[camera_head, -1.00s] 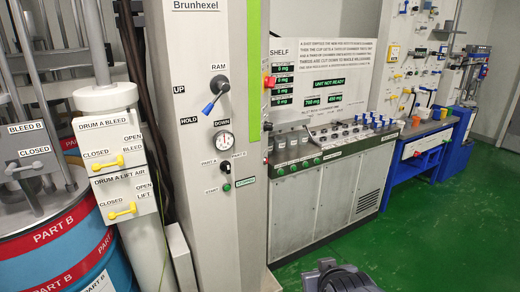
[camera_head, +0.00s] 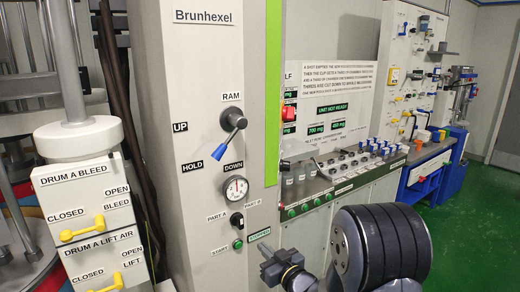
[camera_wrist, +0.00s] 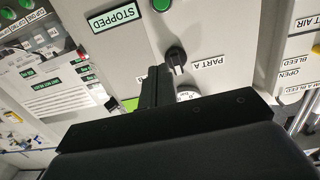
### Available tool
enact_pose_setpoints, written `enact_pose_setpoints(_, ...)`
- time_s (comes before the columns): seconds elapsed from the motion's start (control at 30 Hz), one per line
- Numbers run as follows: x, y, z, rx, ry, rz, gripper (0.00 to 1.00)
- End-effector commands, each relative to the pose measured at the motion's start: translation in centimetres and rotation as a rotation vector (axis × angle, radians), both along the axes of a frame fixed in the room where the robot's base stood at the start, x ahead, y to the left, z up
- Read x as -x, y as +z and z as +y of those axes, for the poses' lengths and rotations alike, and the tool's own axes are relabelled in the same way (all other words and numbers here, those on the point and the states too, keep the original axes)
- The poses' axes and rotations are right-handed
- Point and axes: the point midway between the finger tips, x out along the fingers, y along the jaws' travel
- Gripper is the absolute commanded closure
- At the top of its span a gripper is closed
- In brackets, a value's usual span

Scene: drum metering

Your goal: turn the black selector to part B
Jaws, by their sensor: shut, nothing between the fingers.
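The black selector (camera_head: 237,220) is a small knob on the grey Brunhexel panel, under the round gauge, between the PART A label (camera_head: 217,216) and the PART B label (camera_head: 254,204). I cannot tell for sure which label it points at. My gripper (camera_head: 266,262) is right of and below the selector in the head view, apart from it. In the wrist view the selector (camera_wrist: 176,56) is just beside the tips of my gripper (camera_wrist: 153,75). The fingers are shut and empty.
The ram lever (camera_head: 232,128) with a blue grip and the gauge (camera_head: 236,188) sit above the selector. The green start button (camera_head: 238,244) is just below it. Drum valves with yellow handles (camera_head: 83,231) are at left; a bench of knobs (camera_head: 340,165) is at right.

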Motion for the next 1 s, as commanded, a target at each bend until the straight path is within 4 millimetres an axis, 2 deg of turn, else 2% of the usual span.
enact_pose_setpoints(0.27, -1.1, -0.1, 1.2, -0.020, 0.027, -0.018, 1.00)
enact_pose_setpoints(0.7, -5.3, -0.4, 4.0, -0.019, 0.026, -0.020, 1.00)
enact_pose_setpoints(1.0, -5.9, -0.2, 4.4, -0.019, 0.024, -0.017, 1.00)
